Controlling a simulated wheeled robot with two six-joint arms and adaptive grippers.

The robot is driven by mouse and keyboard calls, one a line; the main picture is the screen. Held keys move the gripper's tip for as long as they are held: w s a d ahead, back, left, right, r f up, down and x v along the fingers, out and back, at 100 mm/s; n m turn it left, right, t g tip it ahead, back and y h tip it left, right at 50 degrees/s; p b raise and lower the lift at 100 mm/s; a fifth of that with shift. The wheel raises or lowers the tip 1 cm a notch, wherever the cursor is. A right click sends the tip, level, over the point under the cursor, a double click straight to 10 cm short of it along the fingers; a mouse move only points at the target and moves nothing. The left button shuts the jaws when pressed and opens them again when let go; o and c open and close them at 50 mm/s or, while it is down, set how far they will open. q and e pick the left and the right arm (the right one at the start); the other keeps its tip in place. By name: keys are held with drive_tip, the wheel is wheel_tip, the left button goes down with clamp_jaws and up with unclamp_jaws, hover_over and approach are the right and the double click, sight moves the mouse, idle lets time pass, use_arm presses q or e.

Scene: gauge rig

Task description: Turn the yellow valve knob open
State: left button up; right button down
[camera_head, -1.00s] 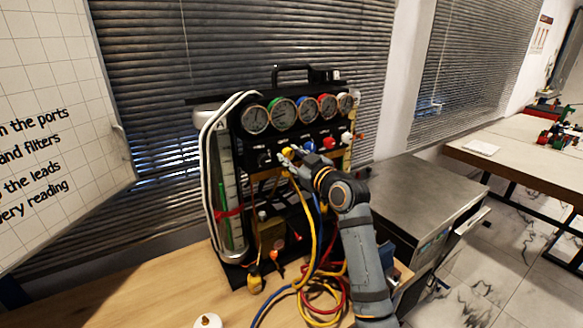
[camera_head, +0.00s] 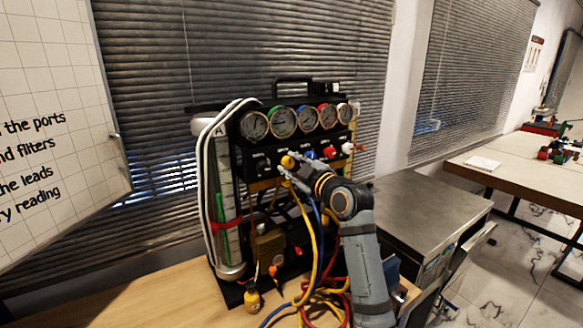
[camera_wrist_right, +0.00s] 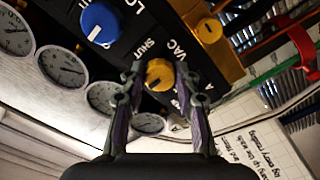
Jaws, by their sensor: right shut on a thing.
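The yellow valve knob (camera_head: 287,162) is on the black front panel of the gauge rig (camera_head: 240,160), below the row of gauges. In the right wrist view the yellow knob (camera_wrist_right: 159,73) sits between my two fingers, with a dark pointer mark on its face and the labels "SHUT" and "VAC" nearby. My right gripper (camera_wrist_right: 159,85) is shut on the knob, a finger on each side. In the head view my right gripper (camera_head: 289,171) reaches the knob from the lower right, and the wrist hides part of the panel. My left gripper is not in view.
A blue knob (camera_wrist_right: 99,22) is beside the yellow one; red (camera_head: 329,152) and white (camera_head: 347,147) knobs are further right. A grey cabinet (camera_head: 415,205) stands to the right.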

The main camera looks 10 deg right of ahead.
drive_tip(key=c, duration=1)
unclamp_jaws()
drive_tip(key=v, duration=1.2)
drive_tip(key=shift+r, duration=0.1)
